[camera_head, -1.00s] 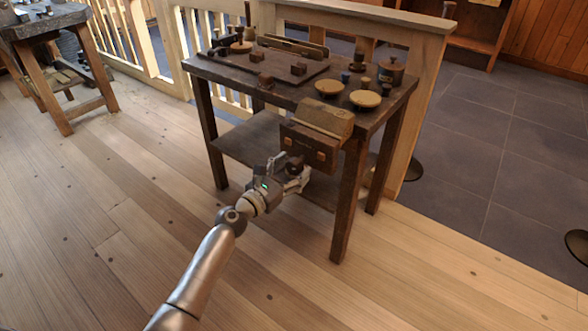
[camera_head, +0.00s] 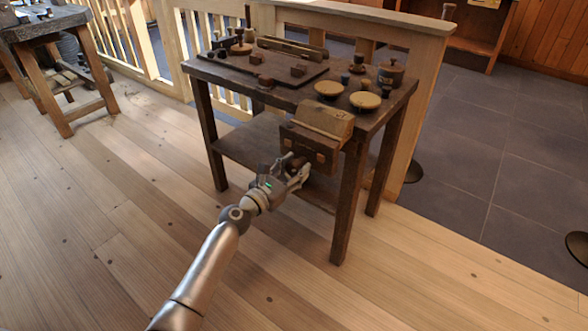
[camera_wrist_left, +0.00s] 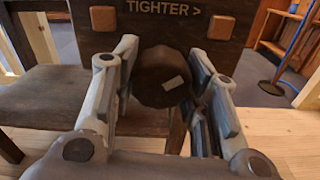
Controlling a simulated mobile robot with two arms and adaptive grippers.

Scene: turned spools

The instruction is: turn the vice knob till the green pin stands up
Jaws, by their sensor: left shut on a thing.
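The vice (camera_head: 322,120) is a brown block with a dark front face, mounted at the front edge of the dark wooden bench (camera_head: 213,70). In the left wrist view, the vice face (camera_wrist_left: 145,30) reads "TIGHTER >" above a round dark knob (camera_wrist_left: 160,78) with a pale mark slanting on its front. My left gripper (camera_head: 292,170) is shut on the knob, one finger on each side; the left wrist view shows the gripper (camera_wrist_left: 163,62) around it. I cannot make out a green pin in either view. My right gripper is out of view.
Two round tan-topped spools (camera_head: 365,100) and a lidded pot (camera_head: 391,73) stand on the bench right of a dark board (camera_head: 275,72). A railing (camera_head: 412,140) runs behind the bench. The wooden floor in front (camera_head: 120,235) is clear.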

